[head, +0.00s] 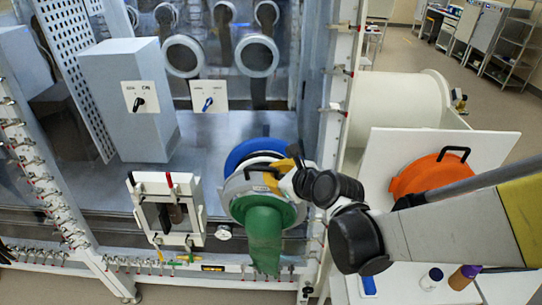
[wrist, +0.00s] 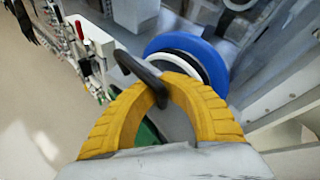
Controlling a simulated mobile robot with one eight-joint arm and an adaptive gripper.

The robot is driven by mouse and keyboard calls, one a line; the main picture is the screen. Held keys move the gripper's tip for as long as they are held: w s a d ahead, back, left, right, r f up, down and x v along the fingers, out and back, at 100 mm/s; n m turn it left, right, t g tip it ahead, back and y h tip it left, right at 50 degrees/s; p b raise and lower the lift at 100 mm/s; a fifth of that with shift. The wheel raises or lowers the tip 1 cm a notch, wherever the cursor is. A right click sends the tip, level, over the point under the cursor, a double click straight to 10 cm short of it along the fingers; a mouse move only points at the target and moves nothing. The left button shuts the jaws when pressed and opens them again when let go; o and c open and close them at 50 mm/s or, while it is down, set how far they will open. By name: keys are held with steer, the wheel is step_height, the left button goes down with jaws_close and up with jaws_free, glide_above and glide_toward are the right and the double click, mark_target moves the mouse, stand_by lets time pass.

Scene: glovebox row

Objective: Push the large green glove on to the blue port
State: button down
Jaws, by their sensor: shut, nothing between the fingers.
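The blue port (head: 245,150) is a blue ring on the front of the glovebox, and it also shows in the wrist view (wrist: 205,52). A white ring and a grey metallic ring sit in front of it. The large green glove (head: 264,235) hangs down from a green cuff at this ring assembly. In the wrist view a bit of green (wrist: 147,133) shows under my fingers. My gripper (head: 274,174), with yellow fingers, is at the upper right of the ring. Its fingertips (wrist: 164,88) are together beside a black handle (wrist: 138,75); contact is unclear. The glove's seating is hidden.
A white-framed small door (head: 190,238) stands left of the port, with a gauge (head: 224,232) between. An orange round cover (head: 430,178) with a black handle lies on a white panel at right. Bottles (head: 464,277) stand at lower right. A white frame post (head: 335,120) rises right of the port.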

mark_target(267, 146)
steer(key=shift+s, duration=0.1)
steer(key=shift+g+y+p, duration=0.3)
steer(key=shift+g+p, duration=0.55)
steer(key=shift+g, duration=0.45)
steer(key=shift+f, duration=0.2)
steer(key=shift+w+d+f+b, duration=0.15)
steer(key=shift+w+b, duration=0.45)
steer(key=shift+w, duration=1.15)
steer(key=shift+w+a+f+b, duration=0.15)
steer(key=shift+w+b, duration=0.45)
steer(key=shift+w, duration=1.1)
steer(key=shift+w+d+f+b, duration=0.15)
steer(key=shift+w+b, duration=0.35)
steer(key=shift+w, duration=0.85)
steer(key=shift+w+f+b, duration=0.25)
steer(key=shift+w+b, duration=0.2)
steer(key=shift+w, duration=0.95)
steer(key=shift+w+d+f+b, duration=0.15)
steer(key=shift+w+b, duration=0.35)
steer(key=shift+w, duration=0.85)
